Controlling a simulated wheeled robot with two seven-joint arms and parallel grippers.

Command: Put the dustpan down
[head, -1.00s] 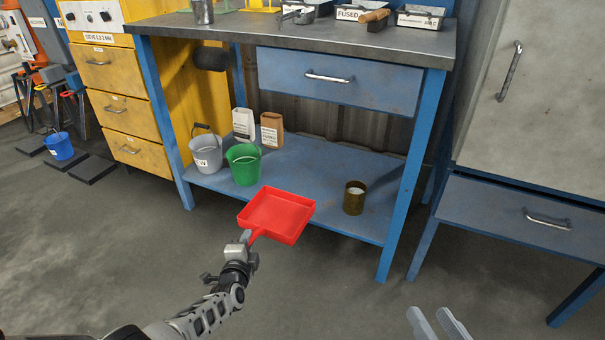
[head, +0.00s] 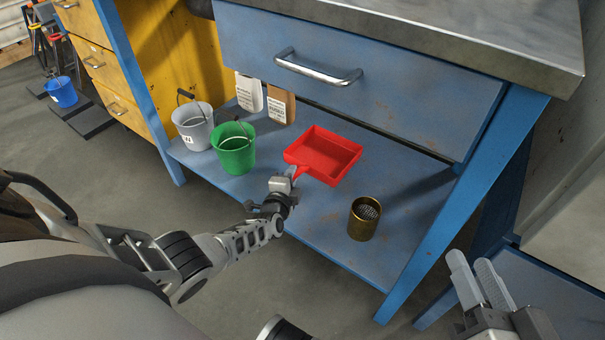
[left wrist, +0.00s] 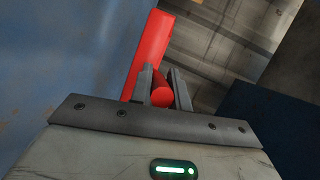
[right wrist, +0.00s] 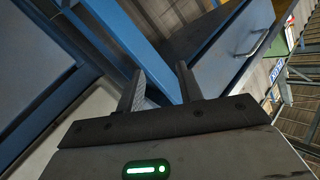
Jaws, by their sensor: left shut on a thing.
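The red dustpan (head: 322,155) is over the blue lower shelf (head: 310,215) of the workbench, between the green bucket and the brass can. I cannot tell whether its pan touches the shelf. My left gripper (head: 292,176) is shut on the dustpan's handle. In the left wrist view the red handle (left wrist: 162,97) sits between the two fingers, with part of the red pan (left wrist: 150,50) beyond. My right gripper (head: 480,282) is at the lower right, its fingers apart and empty. The right wrist view also shows a gap between its fingers (right wrist: 160,88).
A green bucket (head: 235,152) and a grey bucket (head: 193,127) stand left on the shelf, with white (head: 249,92) and brown (head: 281,105) containers behind. A brass can (head: 364,219) stands front right. The drawer (head: 350,85) hangs above. Bare shelf shows around the can.

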